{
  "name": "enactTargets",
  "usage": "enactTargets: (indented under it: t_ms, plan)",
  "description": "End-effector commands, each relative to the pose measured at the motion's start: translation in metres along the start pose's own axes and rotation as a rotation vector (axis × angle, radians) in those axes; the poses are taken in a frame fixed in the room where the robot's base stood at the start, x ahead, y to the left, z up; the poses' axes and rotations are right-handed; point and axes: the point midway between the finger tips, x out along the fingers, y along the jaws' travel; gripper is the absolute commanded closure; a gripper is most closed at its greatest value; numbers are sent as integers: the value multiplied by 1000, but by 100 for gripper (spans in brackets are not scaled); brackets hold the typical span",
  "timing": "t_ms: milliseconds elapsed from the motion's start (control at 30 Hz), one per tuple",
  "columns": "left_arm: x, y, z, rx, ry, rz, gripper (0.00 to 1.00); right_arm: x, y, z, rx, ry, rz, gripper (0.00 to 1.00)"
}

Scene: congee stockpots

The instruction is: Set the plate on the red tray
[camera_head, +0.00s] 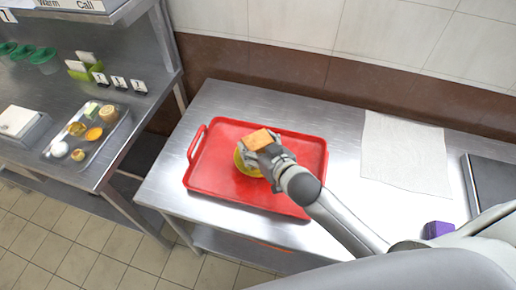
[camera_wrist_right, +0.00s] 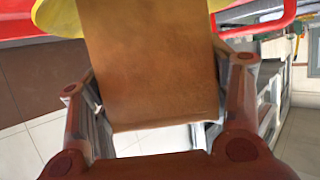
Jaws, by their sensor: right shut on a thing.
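The yellow plate (camera_head: 240,164) is over the middle of the red tray (camera_head: 207,182) in the head view, partly hidden by my right gripper. Whether it touches the tray is unclear. My right gripper (camera_head: 261,156) is shut on the plate. A flat orange-brown piece (camera_head: 257,139) shows at the gripper. In the right wrist view this brown piece (camera_wrist_right: 150,65) fills the middle, between the fingers, and hides the fingertips. Yellow plate edges (camera_wrist_right: 58,18) show behind it. My left gripper is not in view.
A white cloth (camera_head: 405,150) lies on the steel table, right of the tray. A purple block (camera_head: 438,229) and a dark slab (camera_head: 493,182) are farther right. At left, a metal tray (camera_head: 108,137) with several small food items stands on another counter. Table between tray and cloth is clear.

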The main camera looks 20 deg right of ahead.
Motion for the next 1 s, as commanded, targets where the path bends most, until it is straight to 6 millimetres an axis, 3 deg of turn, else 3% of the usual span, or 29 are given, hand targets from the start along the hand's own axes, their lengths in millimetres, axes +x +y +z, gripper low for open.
enactTargets:
  t_ms: [200, 567, 600, 700, 733, 1000]
  plan:
    - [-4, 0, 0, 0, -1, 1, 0, 6, -1, 17, 1, -1, -1, 59]
    - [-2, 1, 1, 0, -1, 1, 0, 8, -1, 22, 1, -1, -1, 59]
    - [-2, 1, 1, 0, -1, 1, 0, 8, 0, 21, 1, -2, -1, 26]
    - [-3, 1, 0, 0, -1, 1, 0, 7, 0, 21, 1, -2, -1, 13]
    - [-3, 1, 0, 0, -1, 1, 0, 7, 0, 21, 1, -2, -1, 9]
    - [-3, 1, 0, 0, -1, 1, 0, 7, 0, 21, 1, -2, -1, 9]
